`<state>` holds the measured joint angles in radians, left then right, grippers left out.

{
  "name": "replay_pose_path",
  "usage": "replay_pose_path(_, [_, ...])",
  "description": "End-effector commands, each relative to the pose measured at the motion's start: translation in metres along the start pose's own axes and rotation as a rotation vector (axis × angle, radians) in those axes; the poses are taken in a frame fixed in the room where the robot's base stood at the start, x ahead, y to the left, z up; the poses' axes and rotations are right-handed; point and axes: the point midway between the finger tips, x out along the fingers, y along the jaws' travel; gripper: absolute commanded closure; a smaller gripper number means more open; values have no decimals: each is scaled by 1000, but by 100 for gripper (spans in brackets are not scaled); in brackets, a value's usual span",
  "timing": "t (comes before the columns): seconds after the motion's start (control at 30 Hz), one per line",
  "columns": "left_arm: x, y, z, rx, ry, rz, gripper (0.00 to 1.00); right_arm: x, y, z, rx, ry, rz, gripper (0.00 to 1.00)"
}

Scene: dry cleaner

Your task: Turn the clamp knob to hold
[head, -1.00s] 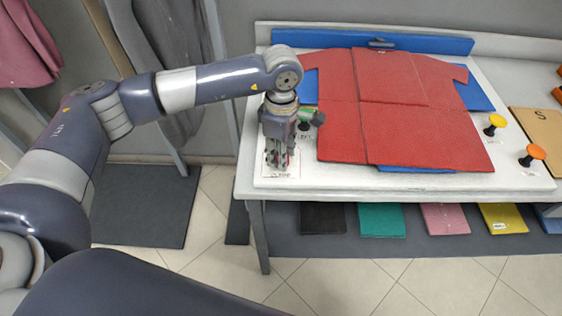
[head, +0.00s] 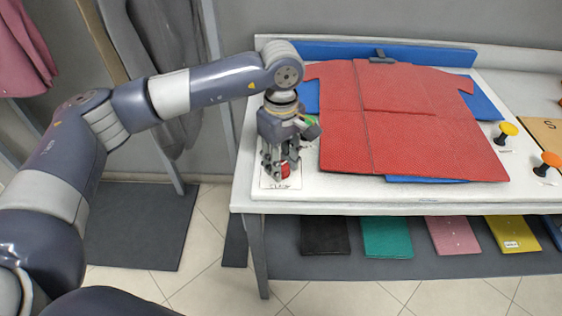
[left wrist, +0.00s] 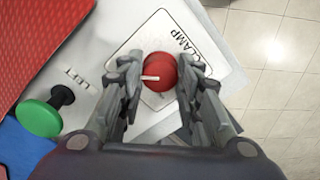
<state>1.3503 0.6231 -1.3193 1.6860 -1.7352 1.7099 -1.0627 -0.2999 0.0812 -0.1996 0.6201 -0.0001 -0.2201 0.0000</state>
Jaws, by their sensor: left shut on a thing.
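The clamp knob (left wrist: 160,72) is a round red knob with a white pointer line, on a white label plate marked CLAMP (left wrist: 185,50). In the left wrist view the pointer points left in the picture. In the head view the red knob (head: 285,170) shows between the fingers at the front left corner of the table. My left gripper (left wrist: 160,80) points down over it, with a finger on each side, shut on the knob. Part of the knob's far side and its base are hidden by the fingers. My right gripper is not in view.
A green knob (left wrist: 38,118) marked LEFT stands close beside the gripper. A red folded shirt (head: 400,120) lies on a blue board (head: 485,100) to the right. Yellow (head: 509,128) and orange (head: 550,160) knobs stand at the right. Coloured pads lie on the shelf below.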

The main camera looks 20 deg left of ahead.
Motion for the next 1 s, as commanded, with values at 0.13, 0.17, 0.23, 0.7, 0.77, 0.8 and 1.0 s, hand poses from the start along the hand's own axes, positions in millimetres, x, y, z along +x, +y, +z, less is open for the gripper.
replay_pose_path(0.13, [-1,0,0,2,1,2,92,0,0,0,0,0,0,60])
replay_pose_path(0.17, [-1,1,0,2,1,2,92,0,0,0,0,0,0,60])
replay_pose_path(0.23, [-1,1,0,2,1,2,92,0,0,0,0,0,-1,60])
replay_pose_path(0.7, [-2,0,0,0,1,1,47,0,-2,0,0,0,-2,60])
replay_pose_path(0.77, [-7,1,0,0,1,3,47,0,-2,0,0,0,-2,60])
replay_pose_path(0.8, [-11,1,0,0,2,4,47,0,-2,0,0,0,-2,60])
replay_pose_path(1.0, [-50,2,0,1,2,6,47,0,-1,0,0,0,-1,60])
